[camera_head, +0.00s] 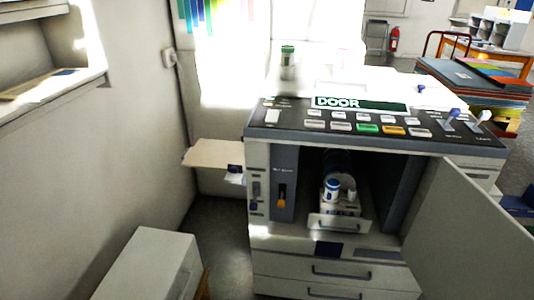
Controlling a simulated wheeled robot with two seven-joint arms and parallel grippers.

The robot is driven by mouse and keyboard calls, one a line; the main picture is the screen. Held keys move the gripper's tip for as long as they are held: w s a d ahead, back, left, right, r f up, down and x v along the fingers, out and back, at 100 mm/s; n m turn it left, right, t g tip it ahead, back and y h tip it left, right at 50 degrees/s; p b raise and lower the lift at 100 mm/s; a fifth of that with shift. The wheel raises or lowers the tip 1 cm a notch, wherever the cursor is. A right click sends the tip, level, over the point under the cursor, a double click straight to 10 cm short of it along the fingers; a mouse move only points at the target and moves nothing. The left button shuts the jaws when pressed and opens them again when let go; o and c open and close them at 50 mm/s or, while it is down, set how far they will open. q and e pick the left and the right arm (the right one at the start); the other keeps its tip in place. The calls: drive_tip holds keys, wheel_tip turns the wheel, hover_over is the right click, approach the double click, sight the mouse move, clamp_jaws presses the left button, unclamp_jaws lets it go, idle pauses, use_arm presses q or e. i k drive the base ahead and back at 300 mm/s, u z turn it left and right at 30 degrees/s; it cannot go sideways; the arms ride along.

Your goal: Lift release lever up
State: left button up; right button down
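A large grey machine (258,232) with a dark control panel (290,127) stands in front of me, its display reading DOOR. Its front door (478,225) hangs open to the right. A small orange-tipped lever (282,202) sits low in a vertical slot on the dark panel left of the opening; it appears to be the release lever, though its label is too small to read. A white and blue cylinder (332,190) sits on a pulled-out tray (340,222) inside the opening. Neither of my grippers is in view.
A side tray (215,154) juts from the machine's left. A white box (145,265) stands at the lower left, with floor between it and the machine. Two small levers (453,114) stand at the panel's right. A loaded cart (465,82) is behind right.

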sight(281, 202)
drive_tip(key=z, duration=0.6)
drive_tip(key=k, duration=0.7)
drive_tip(key=z, duration=0.5)
drive_tip(key=i, duration=1.1)
drive_tip(key=u, duration=0.75)
